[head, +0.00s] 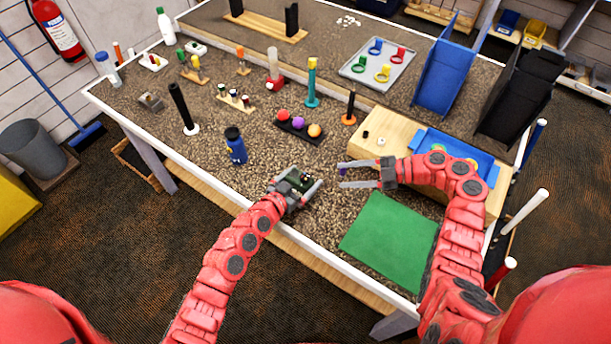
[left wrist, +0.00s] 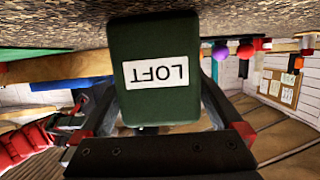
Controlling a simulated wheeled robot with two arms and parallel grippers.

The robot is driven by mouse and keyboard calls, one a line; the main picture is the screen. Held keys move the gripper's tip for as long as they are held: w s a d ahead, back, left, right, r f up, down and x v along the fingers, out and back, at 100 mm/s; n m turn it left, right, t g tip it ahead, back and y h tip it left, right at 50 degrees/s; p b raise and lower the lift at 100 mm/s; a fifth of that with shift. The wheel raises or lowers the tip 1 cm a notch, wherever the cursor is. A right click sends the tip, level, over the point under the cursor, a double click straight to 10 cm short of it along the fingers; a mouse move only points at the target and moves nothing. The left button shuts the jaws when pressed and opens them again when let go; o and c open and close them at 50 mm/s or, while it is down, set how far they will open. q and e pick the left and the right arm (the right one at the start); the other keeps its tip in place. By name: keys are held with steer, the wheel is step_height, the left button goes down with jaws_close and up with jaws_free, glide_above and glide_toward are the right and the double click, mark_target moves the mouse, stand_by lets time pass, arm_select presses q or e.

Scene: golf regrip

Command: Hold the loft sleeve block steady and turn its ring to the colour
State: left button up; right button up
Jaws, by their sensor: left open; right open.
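The loft sleeve block (head: 297,180) is a small dark green block on the gravel-patterned table top near the front edge. In the left wrist view the block (left wrist: 122,60) fills the middle, with a white LOFT label that reads upside down. My left gripper (head: 303,179) is open, with its fingers on either side of the block; I cannot tell whether they touch it. My right gripper (head: 341,175) is open and empty, to the right of the block, with its fingers pointing left toward it. The ring and its colours are too small to make out.
A green mat (head: 390,240) lies at the front right. A wooden box (head: 400,130) with a blue tray (head: 470,155) is behind my right arm. A blue bottle (head: 236,147) stands left of the block, and a dark ball holder (head: 299,131) lies behind it.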

arm_select(q)
steer(key=shift+x, duration=0.75)
steer(key=shift+f, duration=0.1)
steer(key=shift+c, duration=0.3)
steer(key=c, duration=1.1)
